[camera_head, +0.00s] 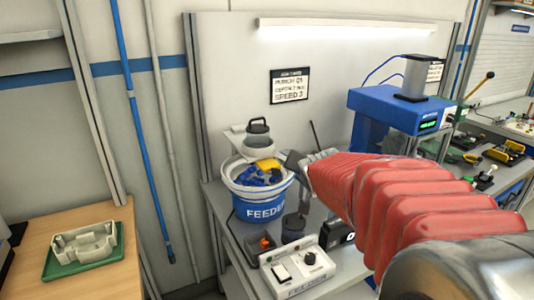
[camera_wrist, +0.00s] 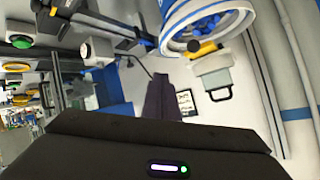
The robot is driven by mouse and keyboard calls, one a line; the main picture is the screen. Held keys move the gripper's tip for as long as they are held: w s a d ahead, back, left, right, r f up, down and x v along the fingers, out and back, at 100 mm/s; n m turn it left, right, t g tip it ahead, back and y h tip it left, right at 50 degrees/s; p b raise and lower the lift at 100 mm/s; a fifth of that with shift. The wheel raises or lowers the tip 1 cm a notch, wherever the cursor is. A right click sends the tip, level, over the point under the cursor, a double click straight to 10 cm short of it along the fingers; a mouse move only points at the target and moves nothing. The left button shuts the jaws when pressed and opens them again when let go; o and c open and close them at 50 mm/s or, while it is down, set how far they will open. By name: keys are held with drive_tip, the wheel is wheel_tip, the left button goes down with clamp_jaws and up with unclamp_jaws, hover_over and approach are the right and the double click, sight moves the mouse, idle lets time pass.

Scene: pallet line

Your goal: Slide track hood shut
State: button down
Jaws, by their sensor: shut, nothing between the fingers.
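A pale hood-like piece (camera_head: 257,144) with a black handle stands at the back of the feeder bowl (camera_head: 258,211). I take it for the track hood; in the wrist view it shows as a pale plate (camera_wrist: 216,80) with the dark handle loop. My gripper (camera_head: 296,160) is just right of the bowl rim, apart from the hood. Its dark fingers (camera_wrist: 162,100) are together with nothing between them. The white bowl with a blue band also shows in the wrist view (camera_wrist: 176,38). The track under the hood is hidden.
A control box (camera_head: 296,272) and a dark cylinder (camera_head: 293,227) stand in front. A blue press (camera_head: 400,110) is at right. A green tray (camera_head: 80,263) sits on the left bench.

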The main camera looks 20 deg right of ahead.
drive_tip(key=w+d+f+m+t, duration=0.1)
drive_tip(key=w+d+m+t, duration=0.3)
drive_tip(key=d, duration=0.6)
drive_tip(key=d+f+m+t+y, duration=0.1)
drive_tip(key=d+f+m, duration=0.1)
drive_tip(key=d+f, duration=0.3)
drive_tip(key=d+f+m+t, duration=0.1)
drive_tip(key=d+f, duration=0.5)
drive_tip(key=d, duration=0.6)
drive_tip(key=shift+w+d+m+y, duration=0.3)
drive_tip(key=shift+w+m+y, duration=0.15)
drive_tip(key=shift+m, duration=0.15)
drive_tip(key=w+a+f, duration=0.1)
drive_tip(key=w, duration=1)
drive_tip(key=shift+w+a, duration=0.2)
drive_tip(key=shift+a, duration=0.1)
drive_tip(key=shift+s, duration=0.1)
